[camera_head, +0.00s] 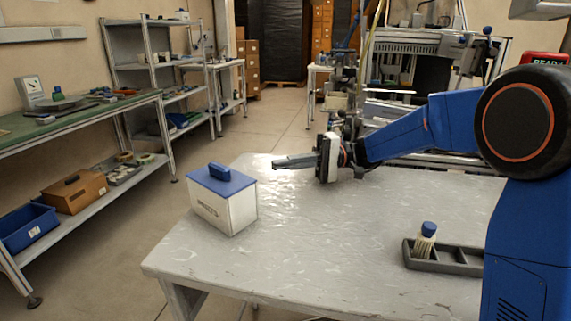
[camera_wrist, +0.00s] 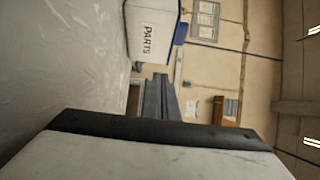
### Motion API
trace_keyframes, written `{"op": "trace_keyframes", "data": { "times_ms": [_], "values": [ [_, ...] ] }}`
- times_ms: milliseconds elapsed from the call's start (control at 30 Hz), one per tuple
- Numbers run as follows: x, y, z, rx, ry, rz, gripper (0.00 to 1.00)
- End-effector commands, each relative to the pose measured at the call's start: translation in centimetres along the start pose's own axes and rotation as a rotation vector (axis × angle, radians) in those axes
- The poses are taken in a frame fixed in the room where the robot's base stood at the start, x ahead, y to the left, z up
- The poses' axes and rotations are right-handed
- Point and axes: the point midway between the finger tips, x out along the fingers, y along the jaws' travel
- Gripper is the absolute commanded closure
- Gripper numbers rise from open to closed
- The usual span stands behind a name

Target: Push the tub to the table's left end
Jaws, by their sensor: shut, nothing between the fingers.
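The tub (camera_head: 228,205) is a white box with a blue lid and a blue handle, marked PARTS on its side. It stands upright near the left end of the grey table (camera_head: 330,255). My gripper (camera_head: 276,162) is shut and empty, its fingers pointing left, to the right of the tub and towards the far edge. A gap shows between the fingertips and the tub in the head view. In the wrist view the tub (camera_wrist: 150,35) shows at the top, beyond the fingers (camera_wrist: 160,95), with its label turned sideways.
A dark tray (camera_head: 440,262) with a blue-capped bottle (camera_head: 425,240) stands at the table's right. The table's middle is clear. A green-topped bench (camera_head: 80,122) stands to the left, across a strip of floor.

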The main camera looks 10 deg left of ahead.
Motion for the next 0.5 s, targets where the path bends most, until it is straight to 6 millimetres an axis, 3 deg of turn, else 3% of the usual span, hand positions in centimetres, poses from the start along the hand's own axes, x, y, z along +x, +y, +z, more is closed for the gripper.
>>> {"op": "trace_keyframes", "data": {
  "times_ms": [367, 500],
  "values": [
    [6.8, 0.0, 0.1, 0.0, -0.002, 0.0, 1.0],
    [8.2, -0.1, 1.4, 0.0, -0.001, 0.0, 1.0]
  ]
}}
